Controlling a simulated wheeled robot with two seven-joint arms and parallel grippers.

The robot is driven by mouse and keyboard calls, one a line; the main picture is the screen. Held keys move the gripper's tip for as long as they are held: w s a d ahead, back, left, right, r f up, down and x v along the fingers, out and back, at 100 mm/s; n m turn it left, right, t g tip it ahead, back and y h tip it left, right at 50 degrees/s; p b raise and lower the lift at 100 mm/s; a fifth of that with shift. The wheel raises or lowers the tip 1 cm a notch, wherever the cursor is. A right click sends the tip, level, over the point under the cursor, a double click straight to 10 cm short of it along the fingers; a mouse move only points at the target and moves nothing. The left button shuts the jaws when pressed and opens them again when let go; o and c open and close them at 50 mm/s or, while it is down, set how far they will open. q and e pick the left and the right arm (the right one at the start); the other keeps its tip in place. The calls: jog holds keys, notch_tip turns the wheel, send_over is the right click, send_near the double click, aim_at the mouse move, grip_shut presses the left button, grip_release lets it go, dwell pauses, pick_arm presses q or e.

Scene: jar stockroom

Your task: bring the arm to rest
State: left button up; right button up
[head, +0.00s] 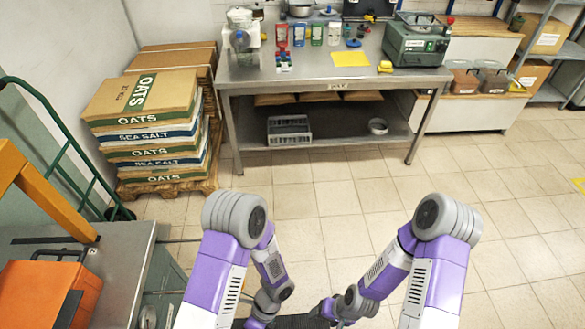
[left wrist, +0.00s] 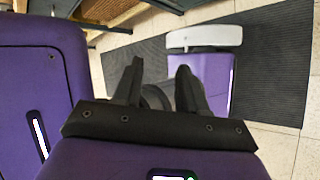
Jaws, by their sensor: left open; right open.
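My two purple and grey arms hang folded at the bottom centre of the head view. My right gripper (head: 328,309) is low between them, small and partly hidden, with nothing seen in it. My left gripper shows in the left wrist view (left wrist: 161,75), its two dark fingers apart with nothing between them. In the head view the left hand is at the bottom edge and its fingers cannot be made out. Neither gripper is seen touching any object.
A steel table (head: 300,82) with jars and a green machine (head: 415,42) stands ahead. Oats and salt sacks (head: 147,113) are stacked on a pallet at left. An orange case (head: 45,290) lies on a near-left bench (head: 122,270). Tiled floor (head: 400,185) ahead is clear.

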pick_arm(q)
jog(key=d+f+n+h, duration=0.35)
jog(key=n+h, duration=0.25)
jog(key=n, duration=0.2)
jog(key=w+n+t+h, duration=0.3)
jog(key=w+n+t, duration=0.4)
jog(key=n, duration=1)
jog(key=shift+w+t+h, duration=0.4)
jog(key=shift+t, duration=0.1)
jog(key=shift+a, duration=0.1)
